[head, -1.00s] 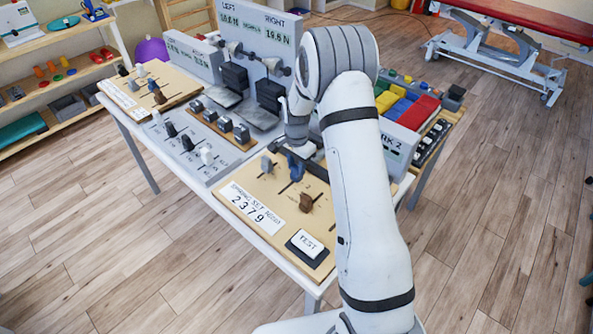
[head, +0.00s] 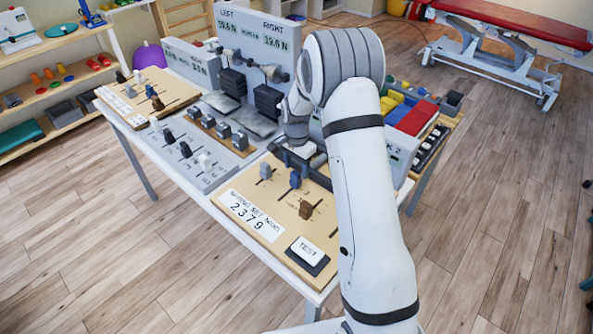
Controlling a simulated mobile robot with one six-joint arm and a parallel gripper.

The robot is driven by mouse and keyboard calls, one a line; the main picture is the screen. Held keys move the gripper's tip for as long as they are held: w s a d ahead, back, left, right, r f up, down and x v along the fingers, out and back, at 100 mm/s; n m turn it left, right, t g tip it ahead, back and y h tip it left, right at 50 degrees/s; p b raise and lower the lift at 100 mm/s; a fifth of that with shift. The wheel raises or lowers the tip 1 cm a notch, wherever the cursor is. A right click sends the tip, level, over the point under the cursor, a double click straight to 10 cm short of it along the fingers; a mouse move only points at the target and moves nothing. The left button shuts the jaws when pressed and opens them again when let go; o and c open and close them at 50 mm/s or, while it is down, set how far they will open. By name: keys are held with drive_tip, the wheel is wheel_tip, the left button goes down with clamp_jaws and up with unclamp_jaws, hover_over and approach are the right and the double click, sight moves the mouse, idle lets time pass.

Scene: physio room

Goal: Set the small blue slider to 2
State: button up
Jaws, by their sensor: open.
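A blue slider (head: 295,179) stands in the middle slot of the near wooden board (head: 262,206), between a grey slider (head: 265,171) and a brown slider (head: 305,209). The scale marks beside it are too small or hidden to read. My gripper (head: 298,158) is open and empty, just behind and above this blue slider; I see a small space between them. My arm hides the board's right part. Another dark blue slider (head: 151,90) stands on the far left wooden board (head: 130,104), between a white and a brown one. I cannot tell which is the small one.
A grey panel with sliders (head: 190,160) and a row of grey switches (head: 222,131) lie between the boards. Display boxes (head: 257,40) stand behind. A white TEST button (head: 307,250) is at the near corner. Colored blocks (head: 405,115) lie right of my arm.

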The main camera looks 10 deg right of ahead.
sight(297, 172)
wheel_tip(297, 172, up, 5)
drive_tip(key=shift+r+b, duration=0.15)
drive_tip(key=shift+b, duration=0.3)
drive_tip(key=shift+r, duration=0.3)
drive_tip(key=shift+s+r, duration=0.15)
drive_tip(key=shift+r, duration=0.2)
drive_tip(key=s+d+r+n+t, duration=0.15)
drive_tip(key=s+r+n, duration=0.35)
drive_tip(key=s+r, duration=0.95)
drive_tip(key=s+r+n+t, duration=0.1)
drive_tip(key=s+n, duration=0.4)
drive_tip(key=s, duration=1.2)
drive_tip(key=shift+s+r+t, duration=0.2)
drive_tip(key=shift+s+t, duration=0.1)
drive_tip(key=shift+t, duration=0.15)
